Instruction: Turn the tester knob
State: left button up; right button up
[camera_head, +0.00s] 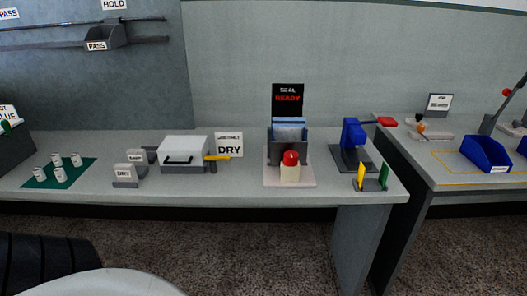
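A tester stands on the grey bench, with a black display sign (288,100) reading READY in red letters. In front of it is a dark holder (272,153) with blue-and-white sheets or packs in it. A red rounded knob (291,157) sits on a cream block (290,174) at the front of a pale base plate (269,179). I cannot tell the knob's turn position. Neither of my grippers is in view, and nothing touches the knob.
Left of the tester are a white box (184,150) with a black handle, a DRY sign (229,145) and a green mat (40,178) with several white cylinders. Right are a blue device (354,135) with a red handle and yellow and green uprights (361,174).

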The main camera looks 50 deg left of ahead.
aim_at(291, 158)
jog(key=k, duration=0.25)
jog(key=u, duration=1.3)
